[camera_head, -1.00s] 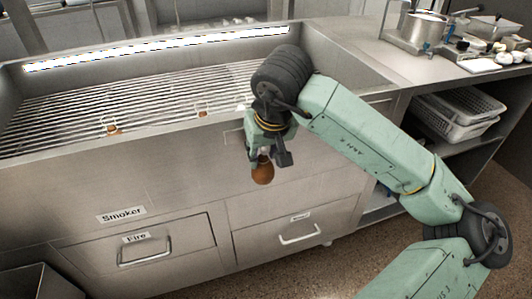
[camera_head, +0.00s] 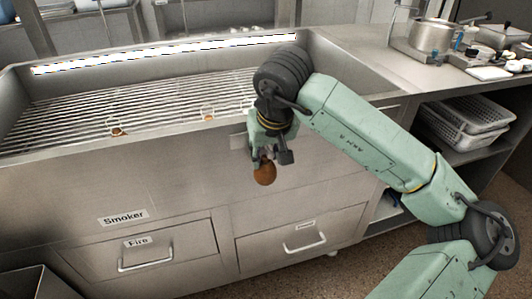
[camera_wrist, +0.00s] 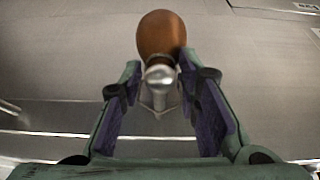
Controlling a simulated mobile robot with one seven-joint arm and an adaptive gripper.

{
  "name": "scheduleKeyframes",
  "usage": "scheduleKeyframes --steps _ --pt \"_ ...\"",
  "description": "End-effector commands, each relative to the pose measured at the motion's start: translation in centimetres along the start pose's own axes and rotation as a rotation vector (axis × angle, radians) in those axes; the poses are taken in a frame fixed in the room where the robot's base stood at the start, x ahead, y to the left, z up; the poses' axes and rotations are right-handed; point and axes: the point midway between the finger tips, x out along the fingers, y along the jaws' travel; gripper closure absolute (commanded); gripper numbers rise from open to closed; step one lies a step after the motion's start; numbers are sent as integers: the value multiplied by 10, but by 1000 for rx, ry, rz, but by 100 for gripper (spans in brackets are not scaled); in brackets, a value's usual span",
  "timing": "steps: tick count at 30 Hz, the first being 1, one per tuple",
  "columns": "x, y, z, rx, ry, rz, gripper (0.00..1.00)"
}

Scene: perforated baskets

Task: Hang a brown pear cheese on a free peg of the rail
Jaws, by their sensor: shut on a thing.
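A brown pear cheese (camera_head: 265,174) hangs below my gripper (camera_head: 265,153) in front of the smoker's steel front. In the wrist view the brown cheese (camera_wrist: 161,33) shows beyond the fingertips of my gripper (camera_wrist: 160,84), with a pale rounded top between the fingers. My gripper is shut on the cheese near its top. Two more brown cheeses show only their tops at the smoker's front edge, one at left (camera_head: 119,132) and one nearer the middle (camera_head: 208,117). The rail and its pegs are too small to make out clearly.
The smoker's grill of metal bars (camera_head: 70,112) lies behind the front edge. Below are a Fire drawer (camera_head: 140,244) and a second drawer (camera_head: 303,237). At right a counter holds a pot (camera_head: 432,32), with white perforated baskets (camera_head: 468,125) on a shelf below.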

Motion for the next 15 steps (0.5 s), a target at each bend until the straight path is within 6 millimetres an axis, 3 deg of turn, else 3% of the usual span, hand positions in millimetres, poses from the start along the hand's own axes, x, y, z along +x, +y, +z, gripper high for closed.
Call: scheduleKeyframes --steps 10,11,15 --pt "0 0 0 0 0 0 100" --pt "0 0 0 0 0 0 68" --pt "0 0 0 0 0 0 59"
